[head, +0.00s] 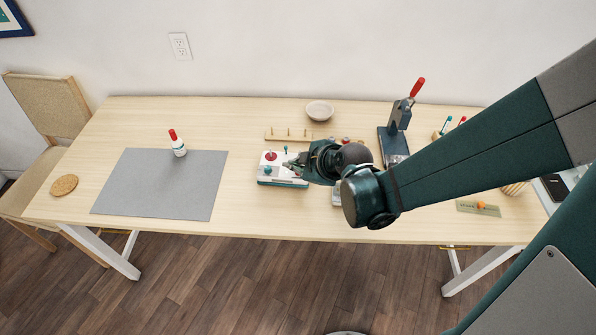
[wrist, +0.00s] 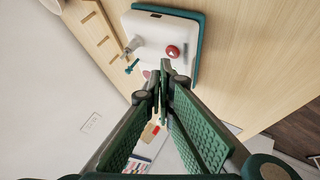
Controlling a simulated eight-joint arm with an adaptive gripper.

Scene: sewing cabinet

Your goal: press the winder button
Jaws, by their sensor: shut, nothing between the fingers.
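The winder is a white box on a teal base, and it stands near the middle of the table in the head view (head: 283,180). In the wrist view the winder (wrist: 150,27) is at the top, with a round red button (wrist: 173,52) bearing a pale mark. A metal post and a small teal part stick out at the box's left side there. My gripper (wrist: 161,68) is shut and empty, its fingertips pointing at the winder just below the button in the picture. In the head view my gripper (head: 293,163) is at the winder's right side. I cannot tell whether it touches the winder.
A wooden peg rack (head: 288,134) and a pale bowl (head: 320,110) are behind the winder. A press with a red handle (head: 398,120) stands to the right, beyond my arm. The table's front is mostly clear.

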